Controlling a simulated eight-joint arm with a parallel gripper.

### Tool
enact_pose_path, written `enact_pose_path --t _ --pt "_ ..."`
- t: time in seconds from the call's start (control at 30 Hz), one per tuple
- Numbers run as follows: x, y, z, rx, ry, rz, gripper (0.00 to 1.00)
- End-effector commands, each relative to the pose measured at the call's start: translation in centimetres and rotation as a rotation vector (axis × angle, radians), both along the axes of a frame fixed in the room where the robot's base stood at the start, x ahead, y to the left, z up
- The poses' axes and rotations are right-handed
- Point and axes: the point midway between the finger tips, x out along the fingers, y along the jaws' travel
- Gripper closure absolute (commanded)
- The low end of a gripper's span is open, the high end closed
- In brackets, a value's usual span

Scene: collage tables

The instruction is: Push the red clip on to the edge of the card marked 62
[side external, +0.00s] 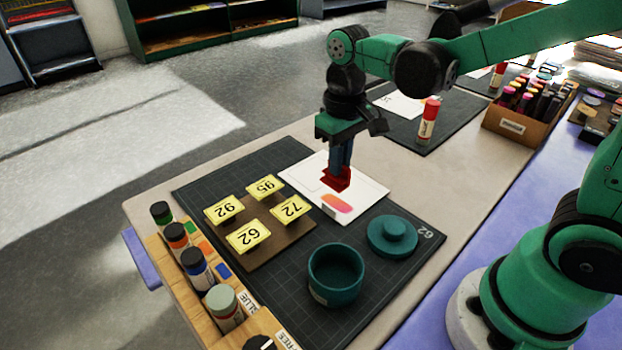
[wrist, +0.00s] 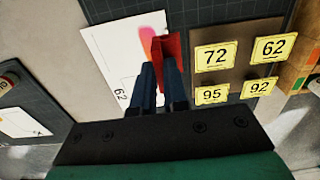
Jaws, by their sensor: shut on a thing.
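My gripper (side external: 341,166) is shut on the red clip (side external: 336,179) and points down over a white sheet. In the wrist view the red clip (wrist: 168,46) shows between and beyond the fingertips (wrist: 160,74), which hide part of it. I cannot tell whether the clip touches the sheet. The yellow card marked 62 (side external: 248,236) stands tilted at the near end of a brown board, left of and nearer than the clip, well apart from it. It also shows in the wrist view (wrist: 274,48), at the upper right.
The brown board (side external: 255,210) also bears cards 92 (side external: 224,209), 95 (side external: 265,187) and 72 (side external: 291,208), close around the 62. A teal pot (side external: 335,275) and its lid (side external: 392,236) stand right of the board. A wooden rack of bottles (side external: 225,310) lines the left edge.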

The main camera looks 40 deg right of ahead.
Motion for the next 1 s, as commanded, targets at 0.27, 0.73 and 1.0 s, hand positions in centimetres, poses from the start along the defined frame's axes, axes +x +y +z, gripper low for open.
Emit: enact_pose_path --t 0.27,0.73,1.0 --pt "3.1 -11.6 -0.9 0.000 0.000 -0.009 1.00" --pt "3.1 -15.3 -3.1 0.000 0.000 0.003 1.00" --pt "3.1 -15.2 -5.7 0.000 0.000 0.002 1.00"
